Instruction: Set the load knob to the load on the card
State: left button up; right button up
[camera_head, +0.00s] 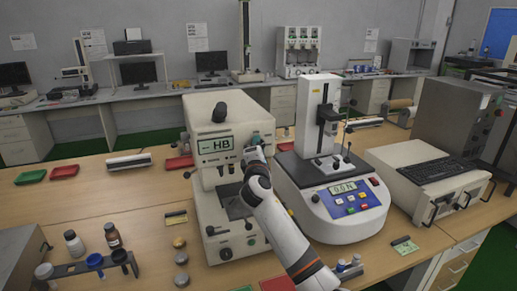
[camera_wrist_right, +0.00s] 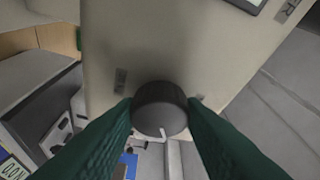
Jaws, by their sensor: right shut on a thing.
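The load knob (camera_wrist_right: 160,105) is a dark round knob on the side of the beige tester (camera_head: 205,112), seen in the right wrist view. A pale hooked mark shows at its lower edge. My right gripper (camera_wrist_right: 160,112) is shut on the knob, one green finger at each side. In the head view my right arm reaches up to the tester's right side, and the gripper (camera_head: 258,150) hides the knob there. The tester's display (camera_head: 217,146) reads HB. Small cards lie on the table at left (camera_head: 176,217) and right (camera_head: 404,245); their writing is too small to read. My left gripper is out of view.
A white instrument (camera_head: 335,222) with a small display and coloured buttons stands right of the tester, close to my right arm. A tube rack (camera_head: 85,269) and bottles (camera_head: 113,236) stand at the left. The table's left middle is mostly clear.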

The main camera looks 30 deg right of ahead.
jog(key=o, duration=1)
jog(key=b+v, duration=0.2)
jog(key=v, duration=1)
jog(key=shift+b, duration=0.3)
jog(key=shift+f, duration=0.1)
